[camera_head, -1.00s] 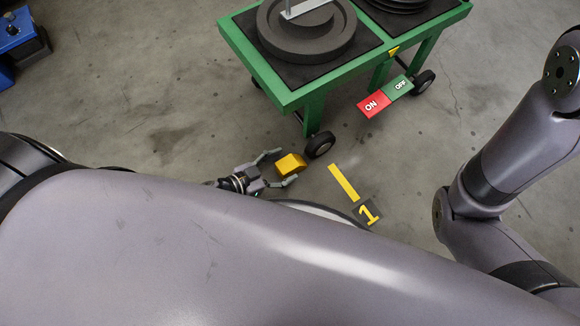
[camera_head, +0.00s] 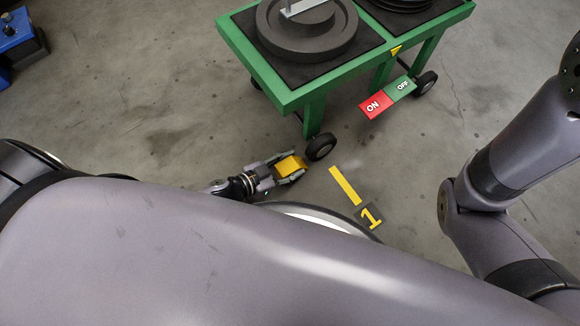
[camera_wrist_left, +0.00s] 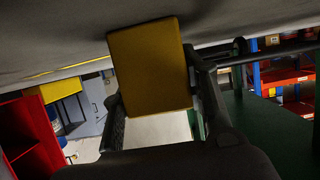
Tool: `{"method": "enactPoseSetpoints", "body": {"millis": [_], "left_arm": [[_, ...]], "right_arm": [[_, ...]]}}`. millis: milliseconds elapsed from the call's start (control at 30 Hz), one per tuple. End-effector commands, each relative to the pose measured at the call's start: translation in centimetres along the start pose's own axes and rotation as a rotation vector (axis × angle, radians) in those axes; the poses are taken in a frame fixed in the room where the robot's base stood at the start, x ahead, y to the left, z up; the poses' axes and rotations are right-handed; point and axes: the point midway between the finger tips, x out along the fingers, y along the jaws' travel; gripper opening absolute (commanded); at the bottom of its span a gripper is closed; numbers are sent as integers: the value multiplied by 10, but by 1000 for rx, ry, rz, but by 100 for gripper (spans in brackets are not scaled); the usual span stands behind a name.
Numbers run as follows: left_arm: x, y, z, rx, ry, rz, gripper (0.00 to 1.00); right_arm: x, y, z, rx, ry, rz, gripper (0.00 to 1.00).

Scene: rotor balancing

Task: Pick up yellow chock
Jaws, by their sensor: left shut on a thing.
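The yellow chock (camera_head: 290,165) is close to the front wheel of the green cart in the head view. My left gripper (camera_head: 289,169) is shut on it, with a finger along each side. In the left wrist view the chock (camera_wrist_left: 150,68) fills the space between the fingers of the left gripper (camera_wrist_left: 158,105). I cannot tell whether the chock touches the floor. My right gripper is outside the frames; only parts of my right arm show in the head view.
The green cart (camera_head: 290,101) carries a dark grey rotor (camera_head: 305,35) and stands on black wheels (camera_head: 321,147). A yellow floor stripe (camera_head: 345,186) and a number 1 marker (camera_head: 369,217) lie right of the gripper.

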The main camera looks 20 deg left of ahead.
Motion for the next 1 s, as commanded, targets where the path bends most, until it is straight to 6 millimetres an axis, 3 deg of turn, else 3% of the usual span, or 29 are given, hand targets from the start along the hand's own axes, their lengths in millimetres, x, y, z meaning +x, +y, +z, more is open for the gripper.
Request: {"method": "enactPoseSetpoints", "body": {"millis": [467, 767, 1000], "left_arm": [[0, 0, 0, 0, -1, 0, 1], [-1, 0, -2, 0, 1, 1, 0], [-8, 0, -20, 1, 2, 1, 0]], "right_arm": [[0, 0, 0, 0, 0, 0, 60], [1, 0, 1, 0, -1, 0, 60], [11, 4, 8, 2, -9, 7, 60]]}}
